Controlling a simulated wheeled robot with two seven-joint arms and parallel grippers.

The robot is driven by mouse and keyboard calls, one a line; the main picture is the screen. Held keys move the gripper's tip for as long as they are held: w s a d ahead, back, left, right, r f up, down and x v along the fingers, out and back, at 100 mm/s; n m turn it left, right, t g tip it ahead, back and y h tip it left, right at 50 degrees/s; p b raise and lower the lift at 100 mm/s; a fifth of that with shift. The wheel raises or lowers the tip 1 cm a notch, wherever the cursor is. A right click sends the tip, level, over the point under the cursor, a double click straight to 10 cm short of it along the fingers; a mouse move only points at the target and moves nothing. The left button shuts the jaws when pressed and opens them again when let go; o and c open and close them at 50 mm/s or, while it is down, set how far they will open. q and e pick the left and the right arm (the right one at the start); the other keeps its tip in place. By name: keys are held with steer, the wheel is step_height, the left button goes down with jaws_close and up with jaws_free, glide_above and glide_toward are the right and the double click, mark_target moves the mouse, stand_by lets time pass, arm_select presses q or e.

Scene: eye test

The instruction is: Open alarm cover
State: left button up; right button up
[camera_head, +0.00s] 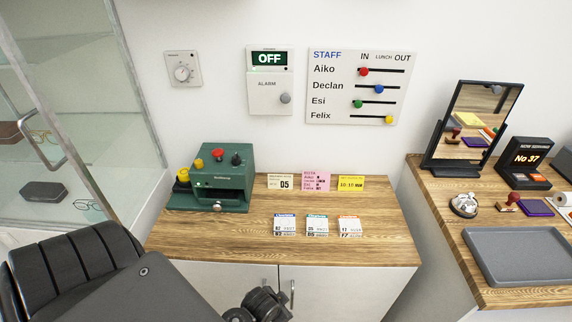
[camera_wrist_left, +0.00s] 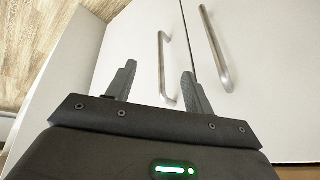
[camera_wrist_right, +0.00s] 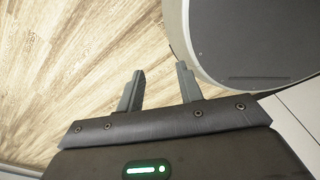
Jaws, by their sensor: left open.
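The white alarm box (camera_head: 257,103) is on the wall above the wooden counter. Its display (camera_head: 269,59) reads OFF in green. Below the display, a flat white cover (camera_head: 267,98) marked ALARM lies flush and looks closed. A round grey knob (camera_head: 285,98) sits at the cover's lower right. My left gripper (camera_wrist_left: 159,72) is open and empty in the left wrist view, near the cabinet door handles, well below the alarm. My right gripper (camera_wrist_right: 161,70) is open and empty in the right wrist view, above the floor. Neither gripper's fingers can be made out in the head view.
A green machine (camera_head: 222,175) with coloured knobs stands on the counter (camera_head: 250,240), below left of the alarm. A dial (camera_head: 182,73) and a staff board (camera_head: 340,112) flank the alarm. A glass cabinet (camera_head: 90,95) is at left, a mirror (camera_head: 458,170) at right.

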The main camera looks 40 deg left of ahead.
arm_select(q)
steer(key=w+r+t+p, duration=0.1)
steer(key=w+r+p, duration=0.15)
steer(key=r, duration=1.15)
steer(key=n+t+y+p, duration=0.2)
steer(key=t+y, duration=0.6)
steer(key=y, duration=0.2)
glide_toward(286, 100)
steer(key=p+x, duration=0.2)
steer(key=x, duration=0.5)
steer(key=shift+w+a+r, duration=0.1)
steer(key=shift+w+a, duration=0.05)
steer(key=shift+a, duration=0.05)
steer(key=shift+x, duration=0.85)
arm_select(e)
step_height(286, 100, up, 8)
steer(key=shift+w+a+f, duration=0.2)
steer(key=shift+a+f, duration=0.05)
steer(key=shift+a, duration=0.05)
arm_select(q)
jaws_close()
arm_select(e)
steer(key=shift+d, duration=0.1)
